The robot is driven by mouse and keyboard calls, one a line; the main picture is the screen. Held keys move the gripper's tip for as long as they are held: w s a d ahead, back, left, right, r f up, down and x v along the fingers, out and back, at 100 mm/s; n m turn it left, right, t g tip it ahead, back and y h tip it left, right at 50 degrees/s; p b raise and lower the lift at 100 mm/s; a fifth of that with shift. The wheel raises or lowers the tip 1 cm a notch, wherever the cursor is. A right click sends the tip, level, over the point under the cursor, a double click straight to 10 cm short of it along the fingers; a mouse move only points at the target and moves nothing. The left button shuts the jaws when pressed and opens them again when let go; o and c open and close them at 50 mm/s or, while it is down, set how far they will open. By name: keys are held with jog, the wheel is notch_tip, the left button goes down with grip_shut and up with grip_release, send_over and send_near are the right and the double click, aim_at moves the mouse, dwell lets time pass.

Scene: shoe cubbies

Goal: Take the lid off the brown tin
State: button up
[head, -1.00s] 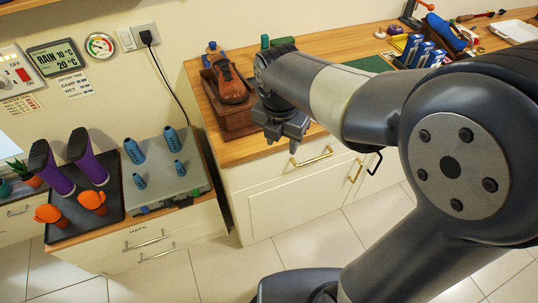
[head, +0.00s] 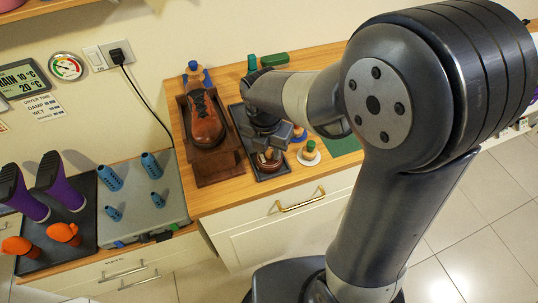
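My gripper (head: 272,140) points down over a dark tray (head: 274,172) on the wooden counter. A round, brown object, likely the brown tin (head: 268,162), shows just below the gripper at the tray's near end. The gripper covers its upper part, so I cannot tell whether its lid is on or whether the fingers touch it. The fingers are partly hidden and small, so their opening is unclear.
A brown shoe (head: 206,122) sits on a wooden stand left of the tray. Green and blue items lie behind. The grey case (head: 158,205) is lower left.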

grip_shut()
jog(key=shift+r, duration=0.15)
